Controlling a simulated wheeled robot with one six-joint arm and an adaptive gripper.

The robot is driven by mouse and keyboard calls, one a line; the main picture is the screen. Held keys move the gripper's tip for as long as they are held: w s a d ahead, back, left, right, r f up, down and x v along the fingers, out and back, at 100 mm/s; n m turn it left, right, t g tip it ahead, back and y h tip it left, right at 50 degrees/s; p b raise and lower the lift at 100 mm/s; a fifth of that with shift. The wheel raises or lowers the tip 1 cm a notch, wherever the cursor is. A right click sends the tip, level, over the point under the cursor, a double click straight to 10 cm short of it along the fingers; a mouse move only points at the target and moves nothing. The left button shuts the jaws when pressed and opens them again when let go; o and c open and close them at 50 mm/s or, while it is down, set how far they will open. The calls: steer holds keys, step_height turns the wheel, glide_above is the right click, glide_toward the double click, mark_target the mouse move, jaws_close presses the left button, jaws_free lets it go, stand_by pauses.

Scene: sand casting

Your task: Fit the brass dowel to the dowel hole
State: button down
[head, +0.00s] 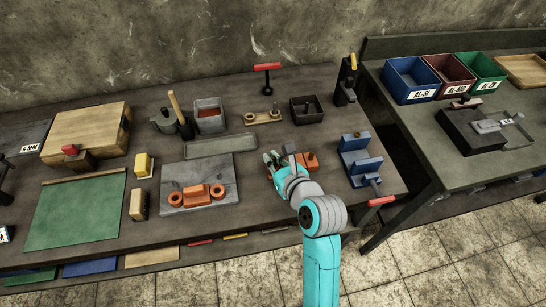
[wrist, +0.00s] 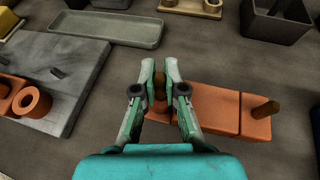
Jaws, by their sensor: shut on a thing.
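My gripper (wrist: 159,75) is shut on a small brown-orange upright piece, which looks like the brass dowel (wrist: 160,82), between its fingertips. It is over the left end of an orange block (wrist: 212,108). In the head view my gripper (head: 273,159) is at the left end of the same block (head: 309,161), which my arm partly covers. Another brass-coloured pin (wrist: 265,109) stands in the block's right end. No dowel hole shows; the block's left end is hidden under my gripper. I cannot tell whether the held dowel touches the block.
A grey plate (head: 173,176) with orange parts lies to the left. A shallow grey-green tray (head: 221,146) lies behind it. A dark box (head: 306,110) and a wooden strip with pegs (head: 262,118) stand behind my gripper. A blue vise (head: 359,160) is to the right.

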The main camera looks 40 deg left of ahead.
steer(key=shift+f, duration=0.4)
steer(key=c, duration=1.2)
jaws_free()
steer(key=shift+f, duration=0.1)
steer(key=v, duration=1.2)
